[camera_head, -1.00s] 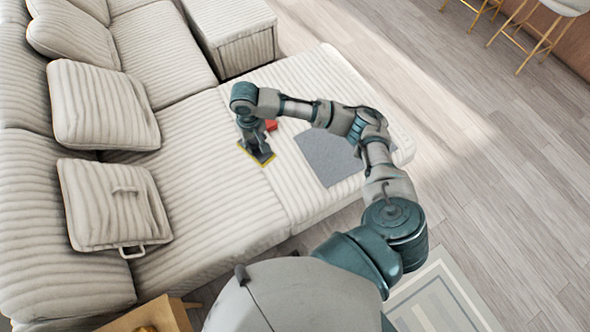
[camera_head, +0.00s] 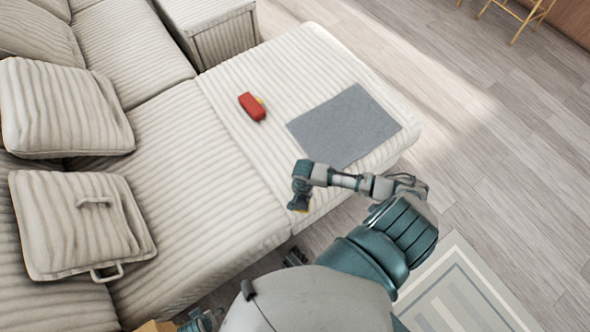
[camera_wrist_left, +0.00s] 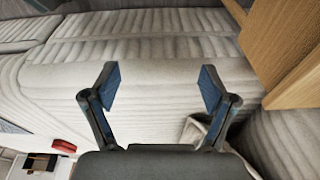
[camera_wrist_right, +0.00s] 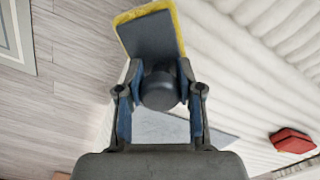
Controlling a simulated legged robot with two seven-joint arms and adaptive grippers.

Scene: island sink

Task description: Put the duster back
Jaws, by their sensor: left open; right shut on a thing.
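The duster (camera_wrist_right: 150,38) has a flat grey pad with a yellow edge and a round dark knob. My right gripper (camera_wrist_right: 158,92) is shut on the knob. In the head view, my right gripper (camera_head: 300,192) hangs by the front edge of the couch, and the duster below it is mostly hidden. A grey mat (camera_head: 343,127) lies flat on the couch seat, beyond the gripper. My left gripper (camera_wrist_left: 158,88) is open and empty in its wrist view, facing ribbed couch upholstery.
Cushions (camera_head: 62,108) stand at the left. A wooden piece (camera_wrist_left: 270,50) is close to my left gripper. Open floor (camera_head: 500,140) lies to the right.

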